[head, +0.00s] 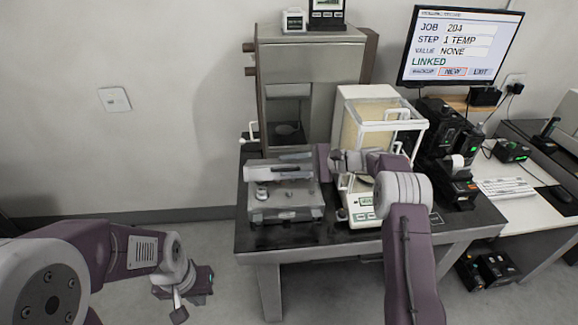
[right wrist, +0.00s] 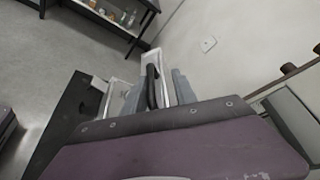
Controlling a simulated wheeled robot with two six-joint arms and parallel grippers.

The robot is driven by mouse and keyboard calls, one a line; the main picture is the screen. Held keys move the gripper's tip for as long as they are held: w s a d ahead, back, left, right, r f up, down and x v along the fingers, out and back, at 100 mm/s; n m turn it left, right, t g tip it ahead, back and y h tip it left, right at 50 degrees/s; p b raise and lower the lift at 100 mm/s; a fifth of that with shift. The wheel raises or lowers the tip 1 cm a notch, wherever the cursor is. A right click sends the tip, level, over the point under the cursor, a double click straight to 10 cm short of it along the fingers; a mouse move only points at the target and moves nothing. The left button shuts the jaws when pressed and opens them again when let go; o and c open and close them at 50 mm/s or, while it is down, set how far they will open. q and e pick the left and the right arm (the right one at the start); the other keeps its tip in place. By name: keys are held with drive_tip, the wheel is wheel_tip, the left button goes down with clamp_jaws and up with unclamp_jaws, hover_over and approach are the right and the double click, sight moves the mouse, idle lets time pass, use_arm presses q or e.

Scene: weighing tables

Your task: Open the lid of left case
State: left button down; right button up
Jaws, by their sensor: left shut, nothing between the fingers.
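The left case (head: 285,207), a grey box with small fittings on its upper face, sits on the left part of the dark table. A raised grey part (head: 280,168) shows along its back; I cannot tell how far the lid is open. My right gripper (head: 326,160) is at the case's back right side, reaching in from the right; its fingertips are unclear. My left gripper (head: 184,298) is shut and empty, low in front of the table's left side.
A balance with a glass-sided box (head: 385,118) stands right of the case, partly behind my right arm. A tall grey cabinet (head: 312,75) stands behind. Black devices (head: 445,140) and a monitor (head: 460,45) are further right. The floor left of the table (head: 250,214) is clear.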

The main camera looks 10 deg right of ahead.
drive_tip(key=b+v, duration=0.1)
drive_tip(key=v, duration=0.8)
